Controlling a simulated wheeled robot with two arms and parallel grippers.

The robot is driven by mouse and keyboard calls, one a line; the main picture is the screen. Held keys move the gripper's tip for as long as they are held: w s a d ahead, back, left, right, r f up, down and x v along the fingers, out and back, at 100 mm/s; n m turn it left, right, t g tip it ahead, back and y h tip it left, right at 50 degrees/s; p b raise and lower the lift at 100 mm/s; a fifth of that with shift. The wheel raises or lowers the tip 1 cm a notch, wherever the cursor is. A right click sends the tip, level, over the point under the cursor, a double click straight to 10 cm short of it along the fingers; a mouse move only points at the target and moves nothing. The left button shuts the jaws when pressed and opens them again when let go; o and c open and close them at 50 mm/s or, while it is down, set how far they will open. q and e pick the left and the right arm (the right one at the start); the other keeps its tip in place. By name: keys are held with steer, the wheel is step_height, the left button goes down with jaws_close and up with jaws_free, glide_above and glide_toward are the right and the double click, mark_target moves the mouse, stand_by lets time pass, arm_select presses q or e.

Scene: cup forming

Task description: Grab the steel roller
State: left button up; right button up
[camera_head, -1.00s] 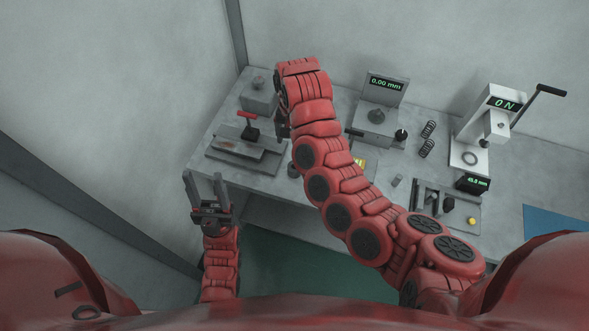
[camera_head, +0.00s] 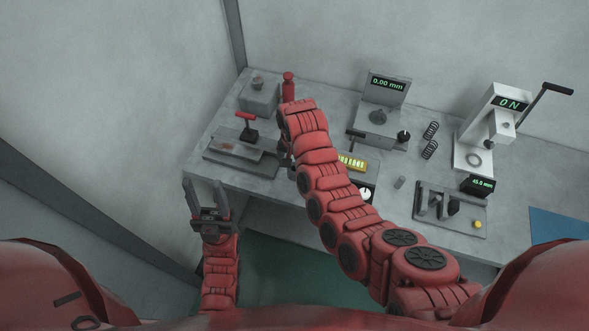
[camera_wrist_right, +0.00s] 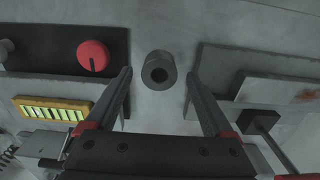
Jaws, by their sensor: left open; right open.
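The steel roller (camera_wrist_right: 158,70) appears to be the grey upright cylinder with a dark hole in its top, seen in the right wrist view standing on the bench. My right gripper (camera_wrist_right: 159,74) is open, with its fingertips to either side of the roller in that view and a visible gap on each side. In the head view my right gripper (camera_head: 285,160) is low over the bench front, partly behind its own arm, and the roller is hidden there. My left gripper (camera_head: 204,186) is open and empty, in front of the bench's left edge.
A plate fixture with a red-handled tool (camera_head: 246,124) lies left of my right gripper. A device with a yellow panel (camera_head: 352,162) is close on its right. A red bottle (camera_head: 288,87) stands behind my right arm. Gauges and a press (camera_head: 490,130) stand farther right.

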mark_target(295, 169)
steer(key=shift+w+d+f+p, duration=0.1)
steer(key=shift+f+p, duration=0.45)
steer(key=shift+f, duration=1.05)
steer(key=shift+c, duration=0.4)
jaws_close()
